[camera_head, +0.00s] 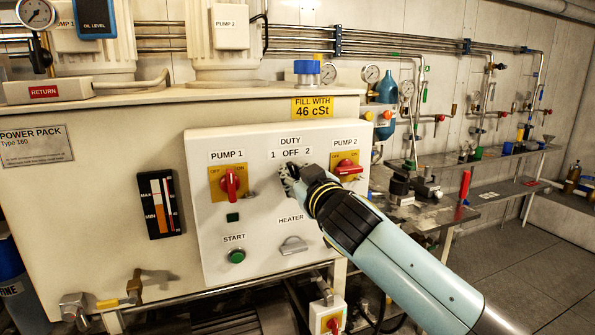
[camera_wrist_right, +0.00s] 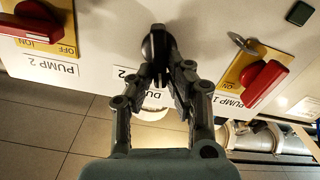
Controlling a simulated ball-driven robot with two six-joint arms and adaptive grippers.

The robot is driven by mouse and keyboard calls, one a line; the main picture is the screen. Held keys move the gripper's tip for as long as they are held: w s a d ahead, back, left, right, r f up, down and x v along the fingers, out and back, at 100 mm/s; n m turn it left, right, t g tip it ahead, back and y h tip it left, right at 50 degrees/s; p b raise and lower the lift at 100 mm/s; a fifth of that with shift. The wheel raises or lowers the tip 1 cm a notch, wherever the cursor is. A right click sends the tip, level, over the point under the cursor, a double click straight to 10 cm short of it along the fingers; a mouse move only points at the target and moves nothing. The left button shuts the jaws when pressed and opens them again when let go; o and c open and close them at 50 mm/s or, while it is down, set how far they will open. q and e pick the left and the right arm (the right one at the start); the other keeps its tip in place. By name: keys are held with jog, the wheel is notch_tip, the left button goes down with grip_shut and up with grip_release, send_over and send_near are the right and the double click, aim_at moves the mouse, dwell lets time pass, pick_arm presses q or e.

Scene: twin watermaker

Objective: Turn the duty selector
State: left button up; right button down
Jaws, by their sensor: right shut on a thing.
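The white control panel (camera_head: 212,262) on the power pack carries the DUTY label with 1, OFF and 2. The duty selector (camera_wrist_right: 157,42) is a black knob in the wrist view. My right gripper (camera_wrist_right: 162,65) is shut on it, a finger on each side. In the head view my right gripper (camera_head: 289,178) covers the selector just below the DUTY label, so the position it points to cannot be told. My left gripper is not in view.
The red PUMP 1 switch (camera_head: 229,184) is to the left, its handle upright. The red PUMP 2 switch (camera_head: 348,168) is close on the right, its handle about level. A green START button (camera_head: 236,256) and a grey HEATER handle (camera_head: 293,245) are below.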

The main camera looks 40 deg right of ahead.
jog(key=n, duration=0.3)
jog(key=n+p, duration=0.1)
jog(key=n, duration=0.1)
jog(key=shift+w+a+f, duration=0.1)
jog(key=shift+a+f, duration=0.15)
jog(key=shift+a, duration=0.15)
jog(key=shift+n, duration=0.4)
jog(key=c, duration=1.3)
grip_release()
jog(key=v, duration=1.2)
